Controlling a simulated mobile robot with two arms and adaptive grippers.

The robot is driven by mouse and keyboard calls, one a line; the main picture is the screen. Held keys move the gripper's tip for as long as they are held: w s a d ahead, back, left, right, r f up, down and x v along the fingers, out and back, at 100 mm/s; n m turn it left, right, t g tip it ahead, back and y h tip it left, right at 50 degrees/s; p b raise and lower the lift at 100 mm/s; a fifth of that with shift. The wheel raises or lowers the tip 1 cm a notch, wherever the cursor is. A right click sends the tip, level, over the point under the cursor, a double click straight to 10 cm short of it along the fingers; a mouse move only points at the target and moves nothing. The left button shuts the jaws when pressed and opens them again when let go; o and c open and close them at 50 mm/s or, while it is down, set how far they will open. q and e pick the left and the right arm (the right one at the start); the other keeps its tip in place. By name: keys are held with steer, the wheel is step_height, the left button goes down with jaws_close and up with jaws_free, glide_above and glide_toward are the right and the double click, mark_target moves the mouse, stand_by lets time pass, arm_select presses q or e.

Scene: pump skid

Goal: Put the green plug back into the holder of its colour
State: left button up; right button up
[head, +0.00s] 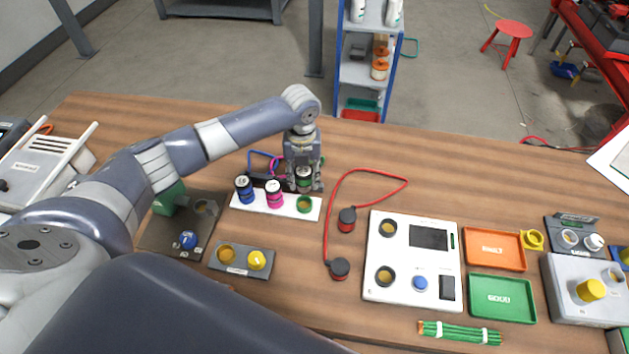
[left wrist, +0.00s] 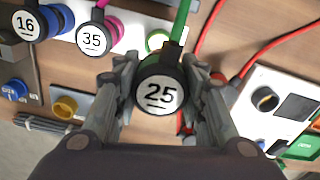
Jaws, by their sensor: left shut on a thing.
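The green plug (head: 304,184) is black with a green band. In the left wrist view the plug (left wrist: 160,94) shows a white face marked 25, between the fingers, with a green cable. The strip (head: 236,199) carries a blue plug (head: 244,188) and a pink plug (head: 274,194) in their places. Its green-ringed holder (head: 304,204) is empty, in front of the held plug; it also shows in the left wrist view (left wrist: 157,40). My right gripper is out of view.
Two red-banded plugs (head: 347,220) on a red cable lie right of the strip, beside a white test panel (head: 408,292). A grey block with yellow parts (head: 233,270) lies in front. Orange (head: 494,247) and green (head: 502,297) trays stand further right.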

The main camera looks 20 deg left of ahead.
mark_target(304, 188)
arm_select(q)
steer(key=shift+a+f, duration=0.15)
steer(key=shift+f, duration=0.15)
steer(key=shift+f+b, duration=0.3)
steer(key=shift+b, duration=0.25)
steer(key=shift+f+b, duration=0.3)
step_height(304, 188, down, 4)
steer(key=b, duration=0.4)
steer(key=shift+f, duration=0.1)
steer(key=shift+r+p, duration=0.3)
steer(key=shift+p, duration=0.05)
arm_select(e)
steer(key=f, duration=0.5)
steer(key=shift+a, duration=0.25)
arm_select(q)
steer(key=shift+r, duration=0.1)
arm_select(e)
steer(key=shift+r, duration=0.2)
arm_select(q)
steer(key=shift+p, duration=0.3)
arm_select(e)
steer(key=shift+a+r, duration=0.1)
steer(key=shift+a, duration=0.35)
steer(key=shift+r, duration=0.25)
